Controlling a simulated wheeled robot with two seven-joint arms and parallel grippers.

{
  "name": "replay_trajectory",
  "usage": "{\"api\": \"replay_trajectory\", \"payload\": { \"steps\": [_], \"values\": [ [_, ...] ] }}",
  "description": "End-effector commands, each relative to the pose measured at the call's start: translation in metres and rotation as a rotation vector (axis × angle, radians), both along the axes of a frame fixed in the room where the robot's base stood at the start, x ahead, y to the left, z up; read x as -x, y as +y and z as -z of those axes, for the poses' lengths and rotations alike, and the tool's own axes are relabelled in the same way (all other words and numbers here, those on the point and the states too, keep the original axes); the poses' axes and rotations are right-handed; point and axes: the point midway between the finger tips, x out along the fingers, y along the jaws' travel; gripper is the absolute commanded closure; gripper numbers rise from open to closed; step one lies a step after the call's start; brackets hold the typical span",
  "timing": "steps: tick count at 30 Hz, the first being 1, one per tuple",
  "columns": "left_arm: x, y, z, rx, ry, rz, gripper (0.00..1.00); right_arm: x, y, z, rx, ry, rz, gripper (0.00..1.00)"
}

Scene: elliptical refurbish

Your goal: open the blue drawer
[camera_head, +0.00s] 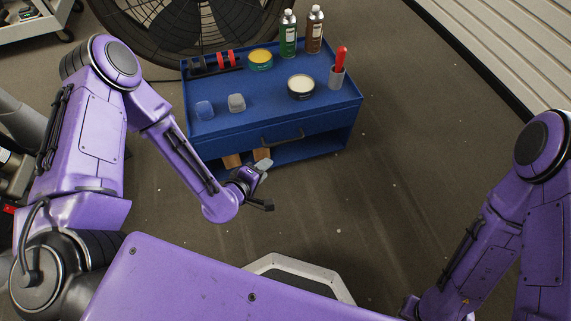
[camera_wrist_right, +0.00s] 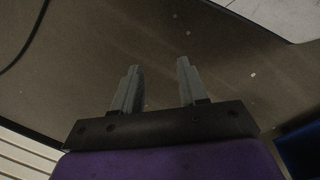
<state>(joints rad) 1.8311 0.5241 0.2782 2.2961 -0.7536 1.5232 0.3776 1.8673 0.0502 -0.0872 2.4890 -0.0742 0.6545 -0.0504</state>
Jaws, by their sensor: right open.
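The blue drawer (camera_head: 258,146) is the front panel under the top of a blue cart (camera_head: 222,120). It looks shut, with a dark bar handle (camera_head: 283,138) on its face. My left gripper (camera_head: 264,174) is in front of the cart, left of the handle and nearer to me, apart from the handle as far as I can see. Its fingers are small and partly hidden, so its opening is unclear. My right gripper (camera_wrist_right: 158,68) is open and empty over bare floor in the right wrist view. In the head view its fingers are out of sight.
Wooden blocks (camera_head: 262,155) sit on the lower shelf. A large fan (camera_head: 180,30) stands behind. Floor right of the cart is clear.

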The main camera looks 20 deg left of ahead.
Motion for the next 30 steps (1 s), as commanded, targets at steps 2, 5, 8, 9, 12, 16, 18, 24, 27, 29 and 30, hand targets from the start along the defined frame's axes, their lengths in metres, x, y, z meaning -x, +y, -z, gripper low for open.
{"api": "replay_trajectory", "payload": {
  "steps": [2, 5, 8, 9, 12, 16, 18, 24, 27, 29, 30],
  "values": [
    [-0.022, 0.000, 0.054, 0.096, -0.090, -0.042, 0.61, 0.006, 0.000, 0.074, -0.014, 0.044, -0.029, 0.57],
    [-0.045, 0.000, 0.071, 0.201, -0.191, -0.077, 0.61, 0.014, -0.001, 0.113, -0.032, 0.095, -0.066, 0.57],
    [-0.060, 0.003, 0.077, 0.277, -0.266, -0.100, 0.61, 0.019, -0.001, 0.137, -0.044, 0.134, -0.091, 0.57],
    [-0.064, 0.004, 0.077, 0.301, -0.288, -0.105, 0.61, 0.021, -0.001, 0.143, -0.048, 0.145, -0.098, 0.57],
    [-0.070, 0.005, 0.074, 0.332, -0.321, -0.113, 0.61, 0.024, -0.002, 0.148, -0.054, 0.162, -0.110, 0.57],
    [-0.082, 0.003, 0.073, 0.341, -0.332, -0.112, 0.61, 0.029, -0.004, 0.148, -0.067, 0.201, -0.137, 0.57],
    [-0.095, 0.000, 0.075, 0.339, -0.331, -0.112, 0.61, 0.034, -0.006, 0.149, -0.078, 0.243, -0.165, 0.57],
    [-0.140, -0.009, 0.083, 0.337, -0.330, -0.111, 0.61, 0.013, -0.026, 0.179, -0.006, 0.127, -0.182, 0.57],
    [-0.157, -0.013, 0.085, 0.338, -0.329, -0.111, 0.61, 0.002, -0.034, 0.190, 0.026, 0.070, -0.189, 0.57],
    [-0.164, -0.014, 0.085, 0.338, -0.328, -0.112, 0.61, -0.002, -0.038, 0.193, 0.041, 0.045, -0.191, 0.57],
    [-0.167, -0.015, 0.085, 0.337, -0.327, -0.112, 0.61, -0.005, -0.040, 0.195, 0.048, 0.032, -0.193, 0.57]
  ]
}}
